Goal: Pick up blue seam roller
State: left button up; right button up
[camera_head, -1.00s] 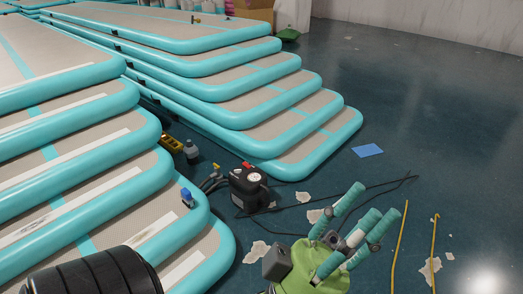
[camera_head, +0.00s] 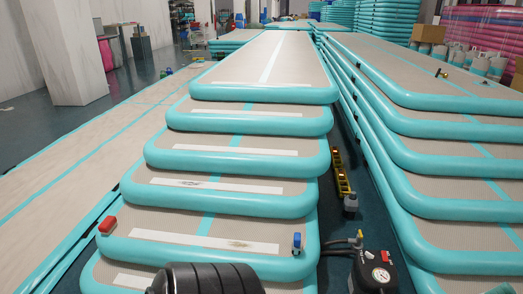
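A small blue object that looks like the blue seam roller (camera_head: 297,242) stands near the right front corner of a low layer in the middle stack of inflatable tracks. It has a blue upper part, and its fine shape is too small to tell. Nothing is touching it that I can see. Neither of my grippers is in view.
A black ribbed cylinder (camera_head: 205,280) covers the bottom centre; I cannot tell what it belongs to. A red block (camera_head: 107,225) lies at the stack's left edge. A black pump with a gauge (camera_head: 376,272), a grey bottle (camera_head: 350,204) and a yellow tool (camera_head: 341,172) sit right of the stack.

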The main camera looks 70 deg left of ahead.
aim_at(296, 244)
jog(key=i+u, duration=0.1)
jog(key=u, duration=0.3)
jog(key=i+u, duration=0.1)
jog(key=u, duration=0.3)
jog(key=i+u, duration=0.1)
jog(key=u, duration=0.3)
jog(key=i+l+u, duration=0.1)
jog(key=u, duration=0.35)
jog(key=l+u, duration=0.15)
jog(key=u, duration=0.25)
jog(key=i+l+u, duration=0.1)
jog(key=u, duration=0.35)
jog(key=i+l+u, duration=0.25)
jog(key=u, duration=0.2)
jog(key=i+l+u, duration=0.2)
jog(key=u, duration=0.25)
